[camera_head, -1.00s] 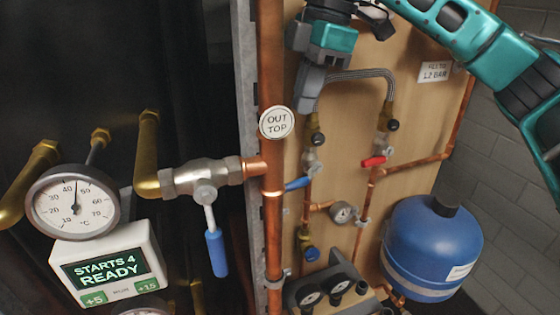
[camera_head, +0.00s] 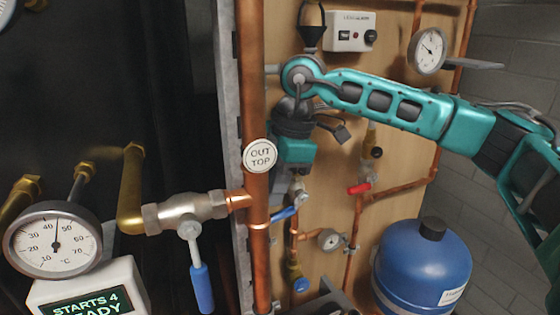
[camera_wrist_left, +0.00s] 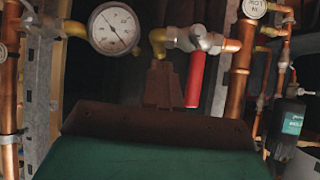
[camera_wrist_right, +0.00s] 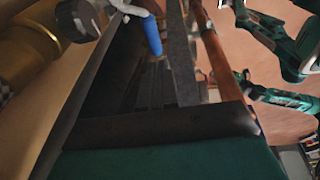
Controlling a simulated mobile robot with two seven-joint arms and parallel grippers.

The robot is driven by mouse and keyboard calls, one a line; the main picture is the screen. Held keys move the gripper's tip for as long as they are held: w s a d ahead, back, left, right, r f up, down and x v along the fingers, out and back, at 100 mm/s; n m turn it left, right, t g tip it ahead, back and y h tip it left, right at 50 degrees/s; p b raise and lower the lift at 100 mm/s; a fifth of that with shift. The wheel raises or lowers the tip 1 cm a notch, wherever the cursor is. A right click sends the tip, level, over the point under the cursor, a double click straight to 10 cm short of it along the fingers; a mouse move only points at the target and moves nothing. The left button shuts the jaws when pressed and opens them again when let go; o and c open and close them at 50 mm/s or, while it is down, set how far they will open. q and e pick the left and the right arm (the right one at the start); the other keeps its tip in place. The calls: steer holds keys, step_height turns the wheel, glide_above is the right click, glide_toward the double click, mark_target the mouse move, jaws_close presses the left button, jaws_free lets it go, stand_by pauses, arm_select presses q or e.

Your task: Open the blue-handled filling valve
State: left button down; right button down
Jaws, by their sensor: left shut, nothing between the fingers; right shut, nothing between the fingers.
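The small blue lever (camera_head: 285,212) of the filling valve sits on the left pipe of the filling loop, in the head view. It slants up to the right. My right gripper (camera_head: 298,172) is shut and empty just above this valve, pointing down; its fingertips are hard to make out, and I cannot tell whether they touch. In the right wrist view a blue handle (camera_wrist_right: 152,36) shows beyond the dark shut fingers (camera_wrist_right: 128,85); I cannot tell which valve it belongs to. My left gripper (camera_wrist_left: 163,85) is shut and empty in the left wrist view, outside the head view.
A red lever (camera_head: 358,188) sits on the right pipe. A larger blue-handled valve (camera_head: 202,288) stands left of the thick copper pipe (camera_head: 256,190). A blue vessel (camera_head: 424,270) is at lower right. A red-handled valve (camera_wrist_left: 195,80) is near my left gripper.

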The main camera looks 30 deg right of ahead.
steer(key=shift+w+d+f, duration=0.15)
steer(key=shift+f, duration=0.45)
steer(key=shift+w+d+f, duration=0.1)
steer(key=shift+f, duration=0.5)
